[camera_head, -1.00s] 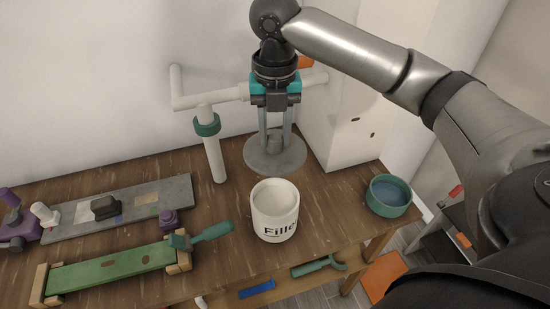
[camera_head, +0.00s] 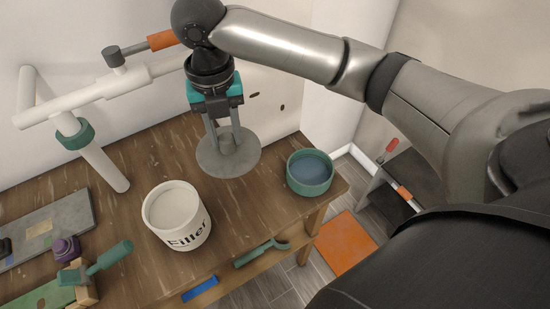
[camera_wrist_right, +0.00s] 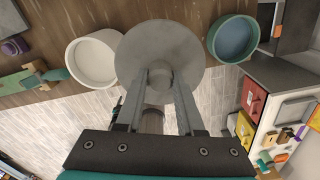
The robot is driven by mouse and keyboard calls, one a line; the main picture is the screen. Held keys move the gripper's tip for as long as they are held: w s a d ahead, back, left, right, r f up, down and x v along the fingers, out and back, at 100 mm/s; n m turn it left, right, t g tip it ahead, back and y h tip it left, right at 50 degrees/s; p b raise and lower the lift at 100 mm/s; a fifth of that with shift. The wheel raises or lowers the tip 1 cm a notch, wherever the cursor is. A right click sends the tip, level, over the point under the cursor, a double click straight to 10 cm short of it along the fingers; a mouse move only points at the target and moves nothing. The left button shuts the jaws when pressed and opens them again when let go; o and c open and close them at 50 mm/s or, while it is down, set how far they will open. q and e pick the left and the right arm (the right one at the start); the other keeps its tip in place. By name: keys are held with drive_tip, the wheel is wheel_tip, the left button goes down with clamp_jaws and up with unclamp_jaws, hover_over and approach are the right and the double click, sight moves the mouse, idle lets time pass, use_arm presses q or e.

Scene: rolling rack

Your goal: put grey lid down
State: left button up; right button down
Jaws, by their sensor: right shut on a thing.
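The grey lid (camera_head: 240,160) is a round flat disc with a short knob in its middle. My right gripper (camera_head: 226,143) is shut on this knob, with the disc below the fingers. In the right wrist view the lid (camera_wrist_right: 160,40) lies beyond the fingers, with the knob between the fingertips (camera_wrist_right: 160,78). The lid is level, over the bench between the white pot and the green bowl. I cannot tell whether it touches the bench top. The white pot (camera_head: 180,232), lettered "Filler", stands open at its lower left. My left gripper is not in view.
The green bowl (camera_head: 297,181) with blue contents stands near the bench's right end. White pipes with a green collar (camera_head: 75,134) rise at the left. A green-handled tool (camera_head: 103,259) and grey board (camera_head: 40,232) lie at left. Wood (camera_head: 140,150) behind the pot is clear.

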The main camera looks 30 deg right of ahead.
drive_tip(key=shift+s+d+f, duration=0.1)
drive_tip(key=shift+d+f, duration=0.25)
drive_tip(key=shift+f, duration=0.4)
drive_tip(key=f+b, duration=0.1)
drive_tip(key=f, duration=1.7)
drive_tip(key=shift+a+f+b, duration=0.2)
drive_tip(key=shift+f+b, duration=0.1)
drive_tip(key=shift+b, duration=0.05)
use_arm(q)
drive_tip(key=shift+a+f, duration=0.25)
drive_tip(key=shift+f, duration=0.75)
use_arm(e)
drive_tip(key=shift+f, duration=0.3)
drive_tip(key=shift+f, duration=0.1)
drive_tip(key=c, duration=0.5)
unclamp_jaws()
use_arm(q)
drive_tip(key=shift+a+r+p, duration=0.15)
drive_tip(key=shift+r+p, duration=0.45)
use_arm(e)
wheel_tip(320, 180, up, 12)
drive_tip(key=shift+r, duration=0.15)
